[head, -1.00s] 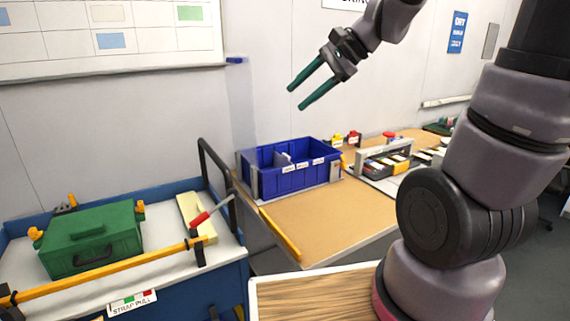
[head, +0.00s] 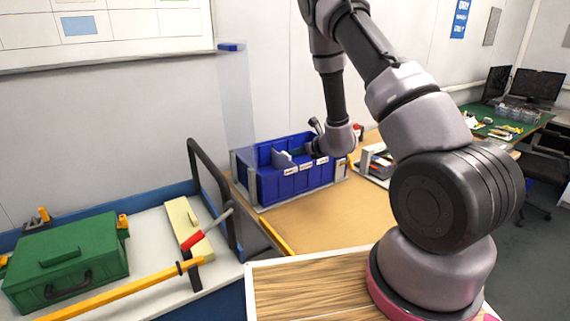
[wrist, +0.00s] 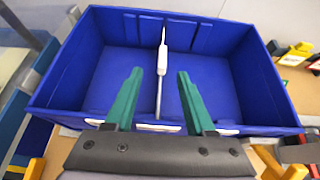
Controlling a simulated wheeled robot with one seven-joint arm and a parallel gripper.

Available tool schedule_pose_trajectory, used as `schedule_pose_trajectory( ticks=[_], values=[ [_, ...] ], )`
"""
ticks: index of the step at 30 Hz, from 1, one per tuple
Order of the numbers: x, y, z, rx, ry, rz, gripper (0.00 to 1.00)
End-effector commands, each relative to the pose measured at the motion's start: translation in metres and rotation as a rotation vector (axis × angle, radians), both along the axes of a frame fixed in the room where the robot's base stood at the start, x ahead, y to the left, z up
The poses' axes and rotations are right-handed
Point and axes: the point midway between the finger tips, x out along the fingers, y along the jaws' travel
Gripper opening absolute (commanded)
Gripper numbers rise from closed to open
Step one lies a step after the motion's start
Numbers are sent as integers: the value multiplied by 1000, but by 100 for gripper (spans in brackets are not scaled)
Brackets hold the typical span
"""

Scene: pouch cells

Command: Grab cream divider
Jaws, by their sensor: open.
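My gripper (wrist: 159,74) is open above the bin, with one green finger on each side of the divider in the picture. I cannot tell how far the fingertips are above it. In the head view the divider (head: 282,160) shows in the left half of the bin (head: 275,188), and my wrist partly hides the bin.
The bin stands on a tan worktop (head: 330,218) with free room in front. A cart at left holds a green case (head: 65,262), a cream block (head: 183,222) and a yellow bar (head: 125,291). A dark rail (head: 205,180) rises between cart and bin.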

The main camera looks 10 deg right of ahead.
Motion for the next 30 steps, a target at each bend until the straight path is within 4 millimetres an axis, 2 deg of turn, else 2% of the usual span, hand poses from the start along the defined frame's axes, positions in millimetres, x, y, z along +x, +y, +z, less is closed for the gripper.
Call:
schedule_pose_trajectory(
  ticks=[3,9,17,24,30],
  values=[
    [7,-1,-10,-2,2,-17,55],
    [33,10,-24,-2,1,-15,55],
    [51,18,-34,-2,1,-14,55],
    [80,30,-51,-2,1,-14,55],
    [88,33,-56,0,2,-16,55]
  ],
)
